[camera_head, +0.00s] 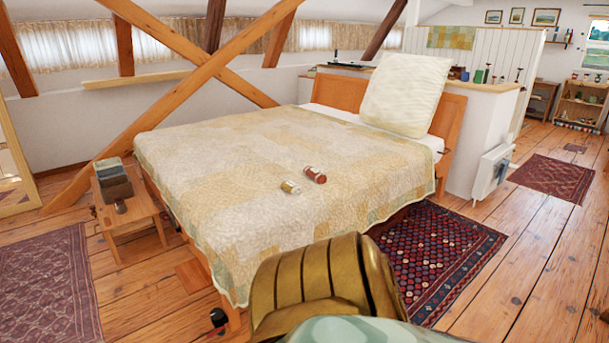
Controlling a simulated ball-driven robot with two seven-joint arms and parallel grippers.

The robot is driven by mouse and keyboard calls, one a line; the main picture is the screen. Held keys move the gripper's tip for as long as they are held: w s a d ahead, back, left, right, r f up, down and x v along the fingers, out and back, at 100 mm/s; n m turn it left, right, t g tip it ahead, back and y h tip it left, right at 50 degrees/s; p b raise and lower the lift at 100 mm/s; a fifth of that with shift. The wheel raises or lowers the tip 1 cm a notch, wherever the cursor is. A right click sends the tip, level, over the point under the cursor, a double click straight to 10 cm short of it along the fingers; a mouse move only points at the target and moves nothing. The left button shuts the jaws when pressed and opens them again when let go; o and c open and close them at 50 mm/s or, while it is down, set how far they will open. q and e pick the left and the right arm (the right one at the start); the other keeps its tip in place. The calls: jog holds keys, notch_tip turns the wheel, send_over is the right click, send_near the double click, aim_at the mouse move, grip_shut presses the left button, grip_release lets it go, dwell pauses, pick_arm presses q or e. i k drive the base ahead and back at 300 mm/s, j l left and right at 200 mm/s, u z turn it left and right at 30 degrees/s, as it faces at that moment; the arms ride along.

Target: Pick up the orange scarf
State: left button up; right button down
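I can make out no orange scarf in the head view. A small red-orange cylinder with pale ends (315,175) lies on its side on the bed cover. It looks more like a can or jar than a cloth. A similar pale yellow cylinder (290,187) lies just left of it, nearer to me. Both lie on the large bed (230,155) with its cream patchwork cover. Neither of my grippers is in view.
A low wooden stool (135,218) with a box (112,185) stands left of the bed. A patterned dark red rug (440,250) lies right of it, with bare plank floor beyond. Crossed timber braces (200,75) stand behind the bed. A pillow (405,95) leans at its headboard.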

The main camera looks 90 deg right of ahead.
aim_at(314, 174)
jog(key=z, duration=2.65)
jog(key=i+l+z, duration=0.2)
jog(key=i+l+u, duration=0.15)
jog(key=i+l, duration=0.4)
jog(key=i+l+u, duration=0.15)
jog(key=i+l, duration=0.4)
jog(key=i+l+u, duration=0.15)
jog(key=i+l, duration=0.3)
jog(key=l, duration=0.2)
